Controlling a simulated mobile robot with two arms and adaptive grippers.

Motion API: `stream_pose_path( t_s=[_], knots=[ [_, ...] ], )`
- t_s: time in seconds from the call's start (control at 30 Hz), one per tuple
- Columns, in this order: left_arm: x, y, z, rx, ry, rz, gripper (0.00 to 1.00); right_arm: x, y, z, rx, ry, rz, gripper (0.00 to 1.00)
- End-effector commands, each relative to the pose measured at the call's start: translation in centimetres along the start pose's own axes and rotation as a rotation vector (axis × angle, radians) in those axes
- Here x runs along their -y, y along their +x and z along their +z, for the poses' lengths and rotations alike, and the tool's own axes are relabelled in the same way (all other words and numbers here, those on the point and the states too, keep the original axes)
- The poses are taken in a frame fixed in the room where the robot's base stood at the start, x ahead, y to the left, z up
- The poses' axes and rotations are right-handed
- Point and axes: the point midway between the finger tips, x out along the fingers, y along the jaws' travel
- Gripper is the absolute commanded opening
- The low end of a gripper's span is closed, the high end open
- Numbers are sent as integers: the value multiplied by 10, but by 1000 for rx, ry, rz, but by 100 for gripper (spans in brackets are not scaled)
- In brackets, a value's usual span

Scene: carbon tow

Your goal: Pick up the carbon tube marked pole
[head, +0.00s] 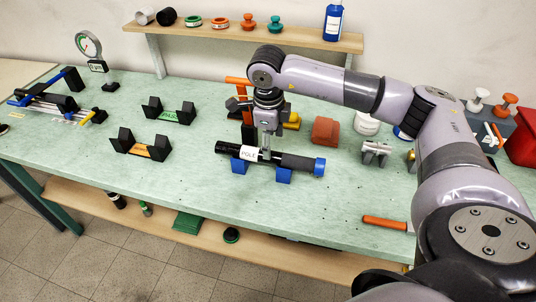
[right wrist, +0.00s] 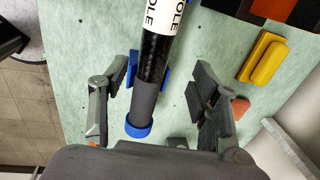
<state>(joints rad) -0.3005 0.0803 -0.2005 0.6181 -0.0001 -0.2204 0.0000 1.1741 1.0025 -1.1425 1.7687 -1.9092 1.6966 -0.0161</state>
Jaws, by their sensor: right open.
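The carbon tube marked pole (head: 298,162) is black, with a white label, a dark grey sleeve and a blue end cap. It lies across blue supports (head: 239,166) on the green bench. In the right wrist view the tube (right wrist: 154,60) runs from the top down to its blue cap, with the label near the top edge. My right gripper (head: 266,152) points down at the tube, near its middle. In the wrist view its fingers (right wrist: 165,78) are open, one on each side of the tube, with visible gaps. My left gripper is not in view.
Black stands with a green label (head: 168,114) and an orange label (head: 140,147) stand left. A brown-red block (head: 326,131) and a metal fixture (head: 375,152) are to the right. An orange-handled tool (head: 386,223) lies near the front edge. A yellow block (right wrist: 263,58) lies beside the gripper.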

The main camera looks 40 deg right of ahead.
Motion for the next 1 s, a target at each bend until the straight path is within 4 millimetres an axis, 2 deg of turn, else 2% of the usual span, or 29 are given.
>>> stream_pose_path(
  t_s=[0.17,0.4,0.7,1.0],
  knots=[
    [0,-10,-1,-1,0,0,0,-4,15,0,-4,-1,3,57],
    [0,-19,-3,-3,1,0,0,-8,48,1,-2,0,2,57],
    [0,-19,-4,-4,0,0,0,-8,53,2,1,-1,0,56],
    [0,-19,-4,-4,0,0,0,-8,53,2,1,0,0,36]
  ],
)
